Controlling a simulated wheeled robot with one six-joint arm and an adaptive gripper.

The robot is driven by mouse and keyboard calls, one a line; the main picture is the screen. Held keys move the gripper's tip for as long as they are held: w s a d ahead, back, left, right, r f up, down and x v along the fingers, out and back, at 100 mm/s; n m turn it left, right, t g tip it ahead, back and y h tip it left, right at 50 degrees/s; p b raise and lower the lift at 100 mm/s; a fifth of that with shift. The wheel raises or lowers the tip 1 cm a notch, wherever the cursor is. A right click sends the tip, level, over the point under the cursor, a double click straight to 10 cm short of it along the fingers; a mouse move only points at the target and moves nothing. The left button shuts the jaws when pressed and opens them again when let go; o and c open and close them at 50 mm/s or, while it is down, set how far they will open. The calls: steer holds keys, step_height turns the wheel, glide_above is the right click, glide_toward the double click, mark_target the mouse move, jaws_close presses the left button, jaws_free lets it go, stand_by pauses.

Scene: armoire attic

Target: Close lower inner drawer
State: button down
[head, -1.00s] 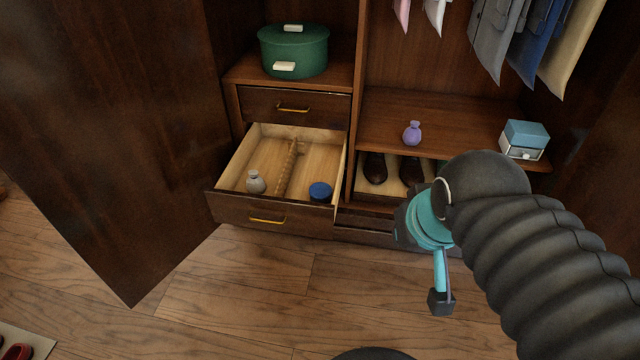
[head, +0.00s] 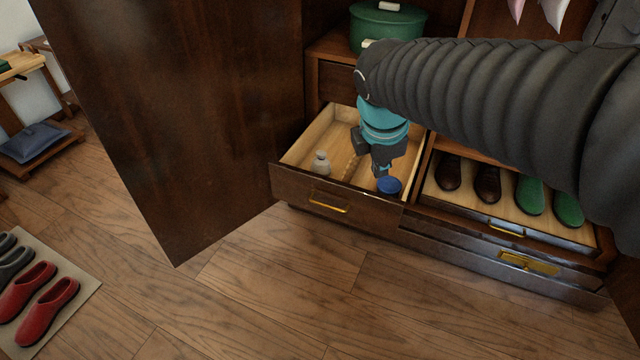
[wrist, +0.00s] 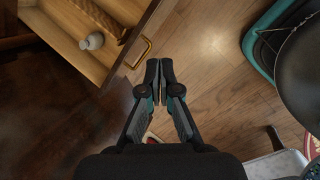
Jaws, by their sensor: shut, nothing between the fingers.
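The lower inner drawer (head: 312,188) is pulled out, with its dark front and brass handle (head: 329,207) facing the room. In it are a pale little bottle (head: 320,163) at left, a wavy divider and a blue round container (head: 390,186) at right. My gripper (head: 382,166) is shut and empty, and overlaps the drawer's right part in the head view. In the wrist view its closed fingertips (wrist: 160,70) appear over floor, just outside the drawer front near the handle (wrist: 142,52). I see no contact; their height above the drawer is unclear. My arm hides part of the upper drawer.
A large open armoire door (head: 180,110) stands left of the drawer. At right, a shoe tray (head: 500,209) with dark and green shoes sits above another drawer front (head: 440,247). Shoes on a mat (head: 75,285) lie at far left.

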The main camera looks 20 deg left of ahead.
steer(key=a+f+n+b, duration=0.1)
steer(key=a+f+n, duration=0.2)
steer(key=a+n, duration=0.3)
steer(key=a+f+n+b, duration=0.1)
steer(key=a+f+n, duration=0.3)
steer(key=a, duration=0.5)
steer(key=b, duration=0.2)
glide_above(320, 192)
steer(key=s, duration=0.2)
steer(key=shift+s+f, duration=0.1)
steer(key=shift+f, duration=4.45)
